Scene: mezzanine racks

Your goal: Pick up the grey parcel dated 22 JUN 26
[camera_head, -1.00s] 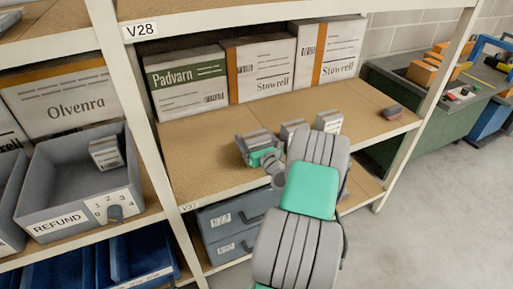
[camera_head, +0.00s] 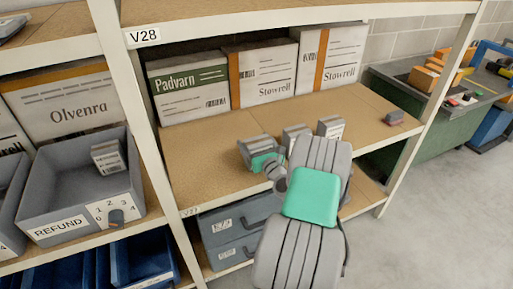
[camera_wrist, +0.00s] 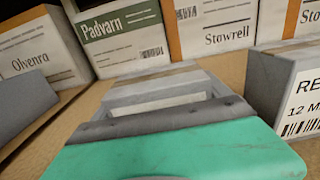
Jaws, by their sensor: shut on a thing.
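My gripper (camera_head: 264,163) is at the front of the middle shelf, shut on a grey parcel (camera_head: 257,144). In the wrist view this grey parcel (camera_wrist: 160,84) lies just beyond the green and grey finger (camera_wrist: 170,140). Its date cannot be read. Two similar grey parcels stand to its right on the shelf, a middle one (camera_head: 295,134) and a right one (camera_head: 331,127). In the wrist view a neighbouring parcel (camera_wrist: 300,108) shows a label starting "RE" and "12 M"; the rest is cut off.
Large boxes marked Padvarn (camera_head: 188,90) and Stowrell (camera_head: 262,75) stand at the back of the shelf (camera_head: 205,150). A grey REFUND bin (camera_head: 45,190) at left holds another grey parcel (camera_head: 108,158). A rack upright (camera_head: 135,110) stands between. The shelf's right part is mostly clear.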

